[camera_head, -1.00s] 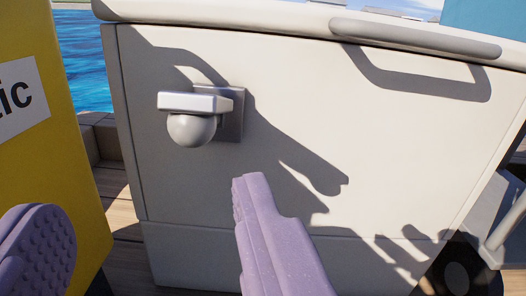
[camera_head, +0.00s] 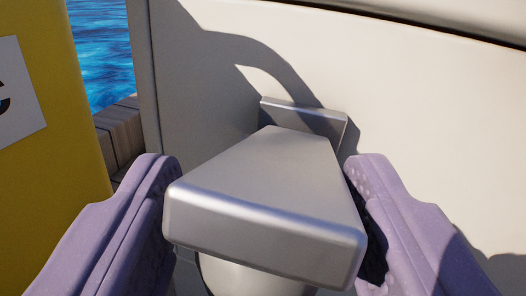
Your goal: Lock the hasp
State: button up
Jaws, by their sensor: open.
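The hasp (camera_head: 265,185) is a grey metal bar that sticks out towards me from a square metal plate (camera_head: 325,125) on the white hatch panel. A pale rounded knob (camera_head: 255,277) hangs under the bar, mostly hidden by it and cut off by the lower picture edge. My gripper (camera_head: 260,175) is open, with one purple finger on each side of the bar. The right finger is very close to the bar's right edge; I cannot tell whether it touches. The left finger is close to the bar's front left corner.
The white panel (camera_head: 430,90) fills the background, with shadows across it. A yellow box (camera_head: 50,185) with a white label stands close at the left. Between them show wooden boards (camera_head: 118,135) and blue water (camera_head: 100,50).

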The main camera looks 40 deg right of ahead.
grip_shut()
jog(key=shift+r, duration=0.1)
